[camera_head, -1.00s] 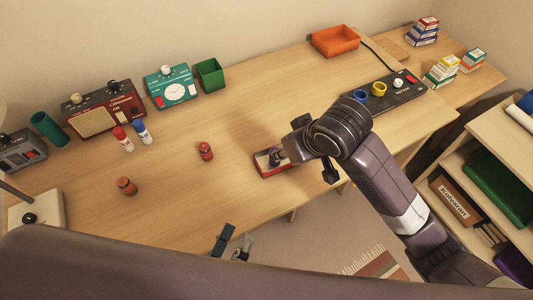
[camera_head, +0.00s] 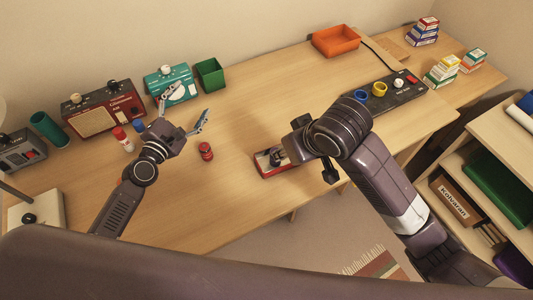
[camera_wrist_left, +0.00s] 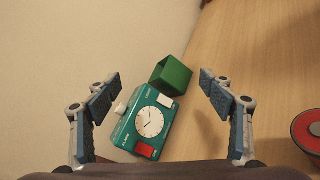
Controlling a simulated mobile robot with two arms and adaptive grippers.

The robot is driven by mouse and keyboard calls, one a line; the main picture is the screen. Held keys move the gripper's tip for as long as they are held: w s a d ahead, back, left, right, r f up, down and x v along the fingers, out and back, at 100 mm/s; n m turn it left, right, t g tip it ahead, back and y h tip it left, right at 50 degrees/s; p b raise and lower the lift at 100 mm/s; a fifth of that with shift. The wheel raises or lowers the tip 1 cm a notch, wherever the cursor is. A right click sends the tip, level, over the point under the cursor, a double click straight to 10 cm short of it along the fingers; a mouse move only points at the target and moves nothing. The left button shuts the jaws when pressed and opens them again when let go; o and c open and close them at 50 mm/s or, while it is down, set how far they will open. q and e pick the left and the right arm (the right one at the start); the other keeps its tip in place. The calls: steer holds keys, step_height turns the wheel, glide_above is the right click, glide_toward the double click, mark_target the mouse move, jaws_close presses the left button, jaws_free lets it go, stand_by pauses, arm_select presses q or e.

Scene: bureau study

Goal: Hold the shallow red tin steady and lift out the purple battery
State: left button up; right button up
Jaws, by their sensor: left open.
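The shallow red tin (camera_head: 263,172) lies near the front edge of the desk, in the middle of the head view. My right gripper (camera_head: 305,155) is at the tin's right side, and its arm hides part of that side. Whether its fingers grip the tin's wall cannot be told. Something small and dark is inside the tin; I cannot make out a purple battery clearly. My left gripper (camera_head: 184,108) is open and empty above the desk, left of the tin and in front of the teal clock radio. Its two spread fingers also show in the left wrist view (camera_wrist_left: 160,105).
A red cylinder (camera_head: 206,151) stands between my left gripper and the tin. The teal clock radio (camera_head: 171,86), green box (camera_head: 210,74) and red radio (camera_head: 103,109) line the back. An orange tray (camera_head: 335,41) and black panel (camera_head: 397,92) are at right.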

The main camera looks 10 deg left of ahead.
arm_select(q)
steer(key=w+d+r+n+g+h, duration=0.2)
steer(key=d+h, duration=0.2)
steer(key=d, duration=0.3)
steer(key=m+g+h, duration=0.2)
steer(key=g+h, duration=0.3)
steer(key=g, duration=0.3)
glide_above(269, 165)
steer(key=f, duration=0.8)
steer(key=shift+a+f, duration=0.2)
steer(key=shift+a, duration=0.05)
steer(key=shift+d+f, duration=0.2)
steer(key=shift+d, duration=0.05)
steer(key=x, duration=0.7)
steer(key=shift+w, duration=0.1)
steer(key=c, duration=1.3)
